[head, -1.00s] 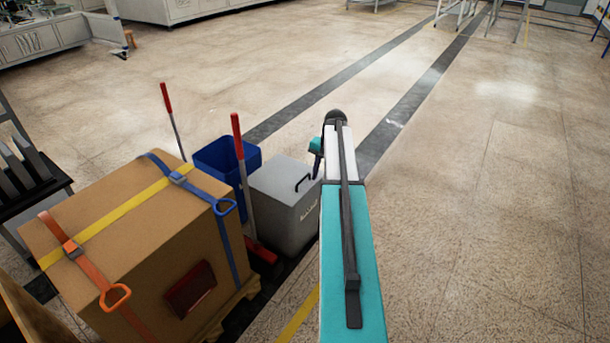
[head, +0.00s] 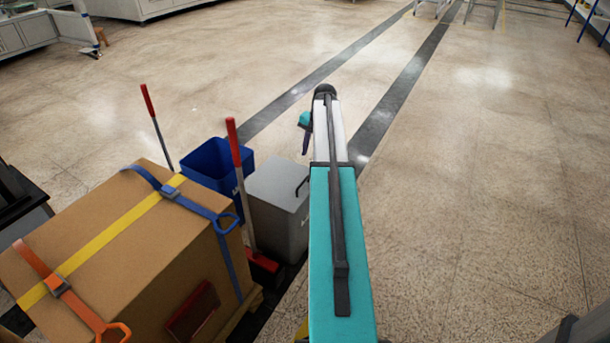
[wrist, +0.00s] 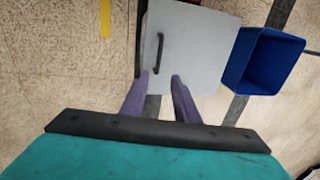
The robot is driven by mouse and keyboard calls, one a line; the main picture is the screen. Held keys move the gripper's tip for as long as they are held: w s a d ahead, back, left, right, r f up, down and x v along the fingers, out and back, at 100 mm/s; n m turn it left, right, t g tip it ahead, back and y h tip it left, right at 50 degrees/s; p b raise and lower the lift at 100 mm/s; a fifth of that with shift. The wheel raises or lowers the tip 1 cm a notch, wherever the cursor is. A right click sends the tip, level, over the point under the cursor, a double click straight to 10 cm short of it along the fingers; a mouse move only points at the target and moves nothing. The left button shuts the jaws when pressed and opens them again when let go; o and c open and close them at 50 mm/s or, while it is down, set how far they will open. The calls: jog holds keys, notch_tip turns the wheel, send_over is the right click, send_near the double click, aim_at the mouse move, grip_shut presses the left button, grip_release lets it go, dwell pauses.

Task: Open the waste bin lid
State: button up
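The waste bin (head: 278,222) is a grey box with a flat, closed lid (head: 270,180) and a dark bar handle (head: 301,186) near the lid's right edge. In the wrist view the pale lid (wrist: 196,45) lies ahead, with the handle (wrist: 157,53) towards its left side. My gripper (head: 306,152) is above and beyond the bin in the head view, partly hidden by my arm. In the wrist view my gripper (wrist: 160,75) has its two purple fingers apart and empty, with their tips just below the handle in the picture. I see no contact with it.
A blue open bin (head: 212,168) stands beside the waste bin. Red-handled tools (head: 235,145) stand close by, one between the bin and a strapped cardboard box (head: 130,240) at the left. The floor to the right is clear.

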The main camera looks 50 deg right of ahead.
jog(key=shift+d, duration=0.1)
jog(key=b, duration=0.2)
send_near(304, 181)
jog(key=f, duration=0.2)
jog(key=w+f, duration=0.1)
jog(key=f, duration=0.4)
jog(key=shift+w+f, duration=0.15)
jog(key=shift+w, duration=0.15)
dwell(0.3)
grip_shut()
